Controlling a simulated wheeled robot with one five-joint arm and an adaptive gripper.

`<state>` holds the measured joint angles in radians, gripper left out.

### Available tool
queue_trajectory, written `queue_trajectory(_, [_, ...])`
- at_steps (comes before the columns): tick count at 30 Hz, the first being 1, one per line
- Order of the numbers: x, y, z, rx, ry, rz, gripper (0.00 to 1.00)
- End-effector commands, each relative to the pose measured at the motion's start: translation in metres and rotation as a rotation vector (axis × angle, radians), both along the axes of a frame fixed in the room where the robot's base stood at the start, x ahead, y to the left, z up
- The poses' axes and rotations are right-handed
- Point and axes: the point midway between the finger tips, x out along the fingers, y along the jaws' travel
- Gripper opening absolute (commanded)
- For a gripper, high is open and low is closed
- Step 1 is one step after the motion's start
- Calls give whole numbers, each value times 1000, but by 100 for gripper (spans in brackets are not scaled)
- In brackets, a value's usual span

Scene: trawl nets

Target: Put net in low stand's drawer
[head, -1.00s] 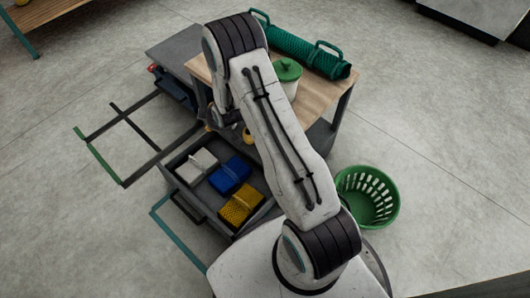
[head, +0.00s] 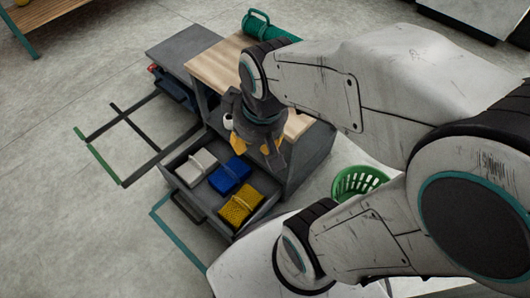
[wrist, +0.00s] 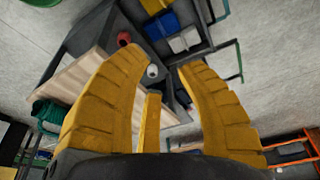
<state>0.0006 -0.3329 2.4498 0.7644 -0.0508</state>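A dark grey drawer (head: 183,208) stands pulled out from the low wood-topped stand (head: 212,66). It holds a white bundle (head: 198,168), a blue bundle (head: 230,173) and a yellow bundle (head: 240,206) side by side; they also show at the top of the wrist view. My gripper (head: 256,148) is above the stand's edge behind the drawer, yellow fingers pointing down. In the wrist view my gripper (wrist: 163,68) is open, with nothing held between its fingers.
A green basket (head: 358,182) stands on the floor right of the stand, partly behind my arm. A grey-topped unit (head: 182,45) adjoins the stand at the left. Floor frames (head: 130,115) are marked left of the drawer. Open floor lies further left.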

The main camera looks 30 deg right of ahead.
Motion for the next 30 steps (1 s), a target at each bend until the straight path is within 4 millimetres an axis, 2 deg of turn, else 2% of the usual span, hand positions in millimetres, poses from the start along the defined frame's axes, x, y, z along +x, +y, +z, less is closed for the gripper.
queue_trajectory(3, [-25,0,4,6,22,-23,32])
queue_trajectory(9, [-45,1,6,11,45,-42,32])
queue_trajectory(23, [-46,0,9,12,47,-45,32])
queue_trajectory(30, [-45,0,33,13,42,-54,32])
